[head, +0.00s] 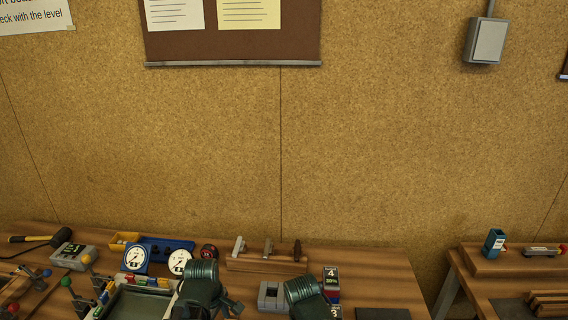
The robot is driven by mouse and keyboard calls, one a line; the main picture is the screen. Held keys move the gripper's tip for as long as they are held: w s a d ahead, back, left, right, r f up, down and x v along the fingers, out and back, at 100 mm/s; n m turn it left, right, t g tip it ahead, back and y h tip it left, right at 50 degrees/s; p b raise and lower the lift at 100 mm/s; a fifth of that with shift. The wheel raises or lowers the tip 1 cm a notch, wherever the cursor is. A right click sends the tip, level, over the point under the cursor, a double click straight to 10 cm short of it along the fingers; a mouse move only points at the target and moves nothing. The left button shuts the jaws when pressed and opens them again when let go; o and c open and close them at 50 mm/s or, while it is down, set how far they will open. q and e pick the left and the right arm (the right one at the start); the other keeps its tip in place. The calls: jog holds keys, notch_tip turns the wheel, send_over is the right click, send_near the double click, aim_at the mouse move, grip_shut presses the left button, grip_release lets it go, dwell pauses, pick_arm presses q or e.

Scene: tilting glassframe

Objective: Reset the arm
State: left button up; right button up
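Two dark green ribbed parts of my arms stand up at the bottom edge of the head view. The left one (203,285) is in front of the workbench, beside a grey-green tray-like frame (150,300). The right one (303,290) is a little right of the bottom middle. The fingers of both grippers do not show, so neither gripper's opening can be seen. Nothing is visibly held.
A wooden bench (385,280) carries two white dials (135,258), a yellow bin (125,240), a mallet (35,239), a wooden tool block (266,262) and numbered blocks (331,275). A second bench (480,290) stands at right beyond a gap.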

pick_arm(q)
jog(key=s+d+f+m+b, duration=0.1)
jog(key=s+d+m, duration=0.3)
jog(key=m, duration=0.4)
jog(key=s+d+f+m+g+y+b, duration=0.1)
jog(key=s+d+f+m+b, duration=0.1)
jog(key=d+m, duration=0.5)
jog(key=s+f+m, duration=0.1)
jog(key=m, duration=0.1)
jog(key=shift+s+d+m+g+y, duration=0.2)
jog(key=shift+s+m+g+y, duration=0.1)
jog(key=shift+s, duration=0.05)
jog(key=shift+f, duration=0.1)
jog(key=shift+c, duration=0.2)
